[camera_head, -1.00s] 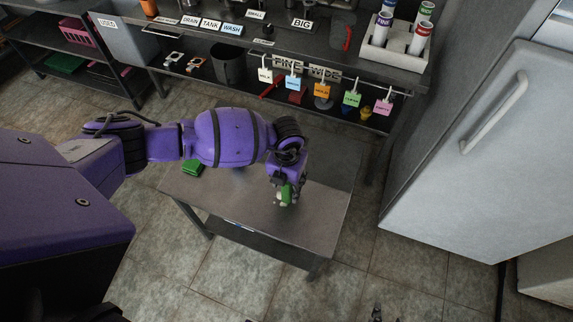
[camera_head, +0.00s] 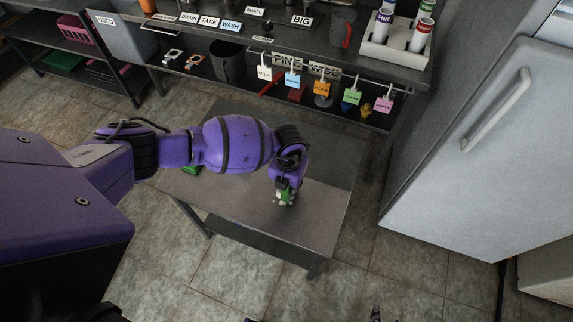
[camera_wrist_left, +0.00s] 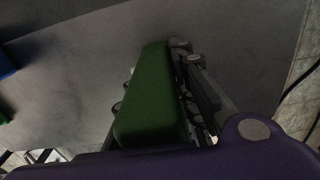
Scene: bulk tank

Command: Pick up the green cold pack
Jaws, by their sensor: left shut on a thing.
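The green cold pack (camera_head: 286,198) is between the fingers of my left gripper (camera_head: 284,194), over the right part of the metal table. In the left wrist view the pack (camera_wrist_left: 152,98) is a long green block with rounded edges, and the gripper's linked fingers (camera_wrist_left: 160,90) are shut on it from both sides. I cannot tell whether its lower end touches the table. Another green object (camera_head: 191,170) lies on the table at the left, mostly hidden behind my left arm.
The metal table (camera_head: 235,205) is mostly bare. A blue object (camera_wrist_left: 5,66) shows at the left edge of the wrist view. Behind stands a shelf with hanging coloured tags (camera_head: 322,90) and a bin (camera_head: 228,62). A grey fridge (camera_head: 455,150) stands at the right.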

